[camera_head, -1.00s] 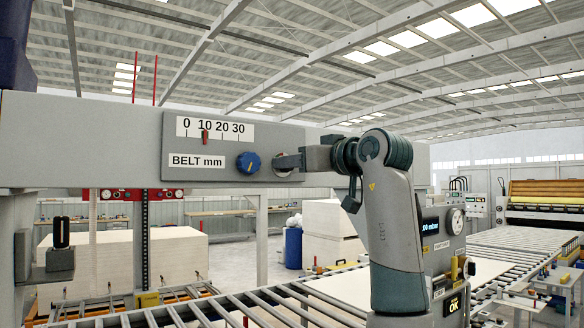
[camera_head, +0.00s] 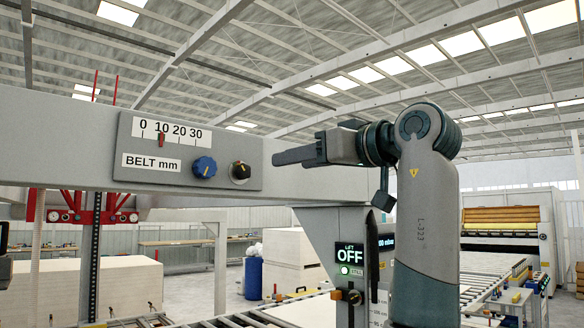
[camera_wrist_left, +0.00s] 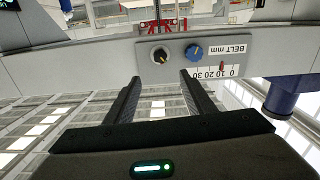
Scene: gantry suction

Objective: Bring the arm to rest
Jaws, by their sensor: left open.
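My left gripper (camera_head: 282,157) points left in the head view, a short way to the right of the black knob (camera_head: 240,171) and apart from it. In the left wrist view its two fingers (camera_wrist_left: 160,88) are spread with nothing between them. Past their tips are the black knob (camera_wrist_left: 160,55) and the blue knob (camera_wrist_left: 194,52). My left arm (camera_head: 428,215) stands upright below the wrist, its forearm raised.
The grey beam carries a BELT mm panel (camera_head: 150,162); its red pointer is near 10. A post behind my arm has a LIFT display reading OFF (camera_head: 350,255). A roller conveyor (camera_head: 490,275) runs at lower right. Pale board stacks (camera_head: 120,285) stand behind.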

